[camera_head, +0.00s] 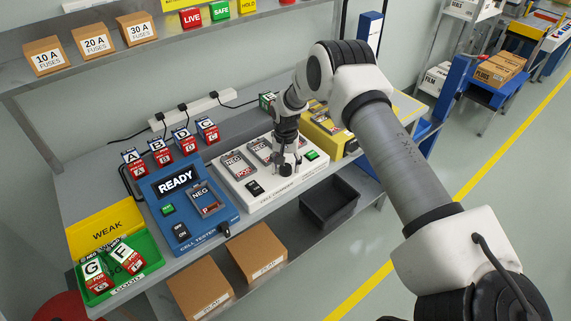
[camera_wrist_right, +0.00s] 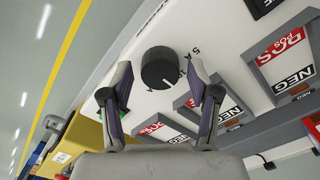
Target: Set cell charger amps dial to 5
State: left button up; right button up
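The cell charger (camera_head: 239,189) is a white box with cell slots on the bench, right of the blue cell tester. Its amps dial (camera_wrist_right: 160,68) is a round black knob in the right wrist view. A 5 and an A are printed beside it at the right. My right gripper (camera_head: 287,168) is over the charger's front part. In the wrist view its open fingers (camera_wrist_right: 160,75) stand on either side of the dial, with gaps. My left gripper is out of view.
The blue cell tester (camera_head: 226,217) reads READY. A green tray (camera_head: 150,252) with cells G and F and a yellow tray (camera_head: 88,222) stand left. Cells A to D stand behind. A yellow box (camera_head: 325,136) is right of the charger; a black bin (camera_head: 330,207) sits below.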

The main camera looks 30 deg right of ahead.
jog(key=c, duration=0.7)
jog(key=shift+c, duration=0.2)
jog(key=shift+n+b, duration=0.3)
jog(key=shift+n, duration=0.1)
jog(key=shift+f+n+b, duration=0.15)
jog(key=shift+n+b, duration=0.2)
jog(key=shift+n, duration=0.15)
jog(key=n+b, duration=0.2)
jog(key=n, duration=0.1)
jog(key=n+b, duration=0.1)
jog(key=n, duration=0.2)
jog(key=shift+n, duration=0.3)
jog(key=shift+s+n+b, duration=0.1)
jog(key=shift+n+b, duration=0.55)
jog(key=shift+n, duration=1.05)
